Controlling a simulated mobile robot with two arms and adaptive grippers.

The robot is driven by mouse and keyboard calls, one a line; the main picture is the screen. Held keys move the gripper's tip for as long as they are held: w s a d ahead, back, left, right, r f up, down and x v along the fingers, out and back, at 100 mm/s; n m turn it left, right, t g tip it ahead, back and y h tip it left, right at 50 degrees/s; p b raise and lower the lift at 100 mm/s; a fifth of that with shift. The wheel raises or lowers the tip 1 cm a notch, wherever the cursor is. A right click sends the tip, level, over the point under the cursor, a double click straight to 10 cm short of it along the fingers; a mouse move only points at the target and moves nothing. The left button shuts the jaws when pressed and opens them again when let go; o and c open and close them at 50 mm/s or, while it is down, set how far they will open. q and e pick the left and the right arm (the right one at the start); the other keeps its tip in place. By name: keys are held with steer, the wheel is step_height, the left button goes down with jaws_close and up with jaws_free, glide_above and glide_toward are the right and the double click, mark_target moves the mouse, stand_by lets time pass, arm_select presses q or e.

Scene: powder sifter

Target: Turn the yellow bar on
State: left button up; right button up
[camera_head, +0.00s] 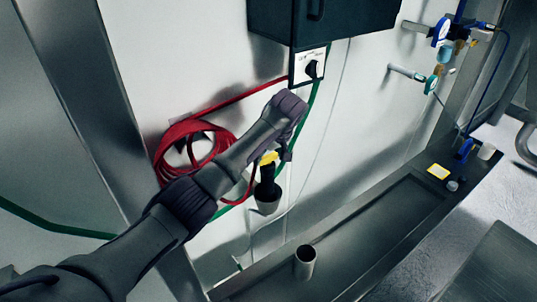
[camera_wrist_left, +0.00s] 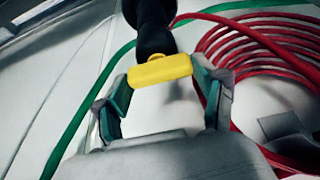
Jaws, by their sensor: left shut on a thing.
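The yellow bar (camera_wrist_left: 160,70) sits across the end of a black fitting (camera_wrist_left: 153,25) in the left wrist view. In the head view the bar (camera_head: 268,158) shows in part below my left arm, on the black fitting near the wall. My left gripper (camera_wrist_left: 163,76) is shut on the bar, with one finger at each of its ends. In the head view my left gripper (camera_head: 277,153) is partly hidden by my own wrist. My right gripper is in neither view.
A red hose coil (camera_head: 190,148) hangs on the wall left of the bar. A green hose (camera_head: 312,108) runs down behind my arm from a switch box (camera_head: 308,66). A dark cabinet (camera_head: 330,18) is above. A metal cup (camera_head: 305,262) stands on the ledge below.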

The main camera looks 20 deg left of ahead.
arm_select(q)
steer(key=shift+m, duration=0.3)
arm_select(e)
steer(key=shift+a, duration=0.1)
arm_select(q)
steer(key=m, duration=0.2)
steer(key=shift+a+m+t+h, duration=0.1)
steer(key=shift+m+t+h, duration=0.2)
steer(key=shift+t+h, duration=0.1)
steer(key=m+h, duration=0.1)
steer(key=m, duration=0.1)
steer(key=m+t+h, duration=0.1)
steer(key=m, duration=0.2)
steer(key=shift+a+m, duration=0.1)
steer(key=shift+m, duration=0.2)
steer(key=m+h, duration=0.2)
steer(key=m, duration=0.3)
steer(key=shift+a, duration=0.1)
steer(key=shift+m+g+h, duration=0.5)
steer(key=shift+m+h, duration=0.2)
steer(key=shift+m, duration=1.3)
steer(key=o, duration=1.2)
steer(key=shift+c, duration=0.2)
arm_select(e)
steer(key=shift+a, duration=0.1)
arm_select(q)
steer(key=shift+r, duration=0.1)
